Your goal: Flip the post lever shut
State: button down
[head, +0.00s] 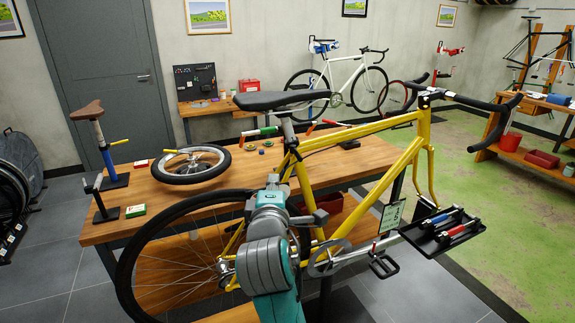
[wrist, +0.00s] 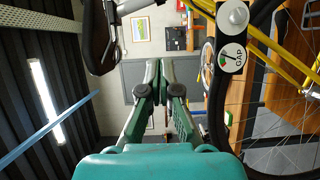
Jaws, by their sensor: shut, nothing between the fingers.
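A blue post (head: 106,160) with a brown saddle (head: 87,110) on top stands upright on a black base at the left end of the bench. A short yellow lever (head: 120,142) sticks out to the right from near its top. I take this as the post lever; its exact joint is too small to read. My gripper (wrist: 158,68) is shut and empty in the wrist view, its fingertips together. In the head view my arm covers the fingers, in front of the yellow bicycle (head: 405,160) and apart from the post. The lever is not clear in the wrist view.
The wooden bench (head: 160,197) carries a loose wheel (head: 192,164), a small green box (head: 136,211) and a short black stand (head: 105,215). The yellow bicycle's rear wheel stands close beside my arm. A black tray (head: 440,235) holds tools at the right.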

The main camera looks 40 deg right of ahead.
aim_at(296, 154)
jog(key=w+d, duration=0.5)
jog(key=d, duration=0.5)
jog(key=shift+w, duration=0.4)
